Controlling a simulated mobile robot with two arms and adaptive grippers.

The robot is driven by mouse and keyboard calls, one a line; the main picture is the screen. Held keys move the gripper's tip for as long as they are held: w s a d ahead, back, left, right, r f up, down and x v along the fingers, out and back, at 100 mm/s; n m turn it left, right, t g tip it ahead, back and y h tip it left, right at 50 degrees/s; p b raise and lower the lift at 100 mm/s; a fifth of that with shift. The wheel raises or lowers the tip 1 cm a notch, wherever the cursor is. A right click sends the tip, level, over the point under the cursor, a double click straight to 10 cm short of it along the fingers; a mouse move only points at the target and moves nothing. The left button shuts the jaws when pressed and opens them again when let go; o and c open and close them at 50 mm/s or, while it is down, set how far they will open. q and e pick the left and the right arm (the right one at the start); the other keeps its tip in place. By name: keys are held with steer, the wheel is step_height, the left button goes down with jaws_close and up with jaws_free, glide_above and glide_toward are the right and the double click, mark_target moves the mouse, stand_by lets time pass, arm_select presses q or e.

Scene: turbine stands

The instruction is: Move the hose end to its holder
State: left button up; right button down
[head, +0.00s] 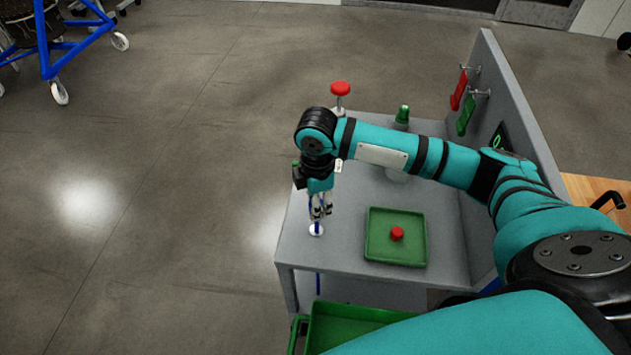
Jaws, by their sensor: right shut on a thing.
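My right gripper (320,212) points down over the left front part of a grey table, its fingers closed around a thin blue and white piece, which looks like the hose end (317,223). The fingers hide most of this piece. A small white disc (316,231) shows just below the fingertips; I cannot tell whether it is part of the hose end or of a holder on the table. A thin blue length (318,283), likely the hose, hangs below the table's front edge. I cannot make out the holder for certain. My left gripper is out of view.
On the grey table (345,250) a green tray (380,257) holds a red cap (397,233). A red-topped post (340,90) and a green-topped item (403,114) stand behind. Red (458,92) and green tags (466,116) hang on the right panel. A green bin (345,320) is in front.

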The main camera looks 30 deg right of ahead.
steer(key=shift+w+d+f, duration=0.1)
steer(key=shift+w+d, duration=0.1)
steer(key=shift+w, duration=0.15)
steer(key=shift+w+f, duration=0.1)
steer(key=shift+f, duration=0.05)
steer(key=shift+f+b, duration=0.15)
steer(key=shift+b, duration=0.3)
steer(key=f+b, duration=0.2)
steer(key=b, duration=0.1)
steer(key=shift+s+a+f, duration=0.15)
steer(key=shift+s+f, duration=0.15)
steer(key=shift+s, duration=0.1)
steer(key=shift+w+f, duration=0.1)
steer(key=shift+f, duration=0.45)
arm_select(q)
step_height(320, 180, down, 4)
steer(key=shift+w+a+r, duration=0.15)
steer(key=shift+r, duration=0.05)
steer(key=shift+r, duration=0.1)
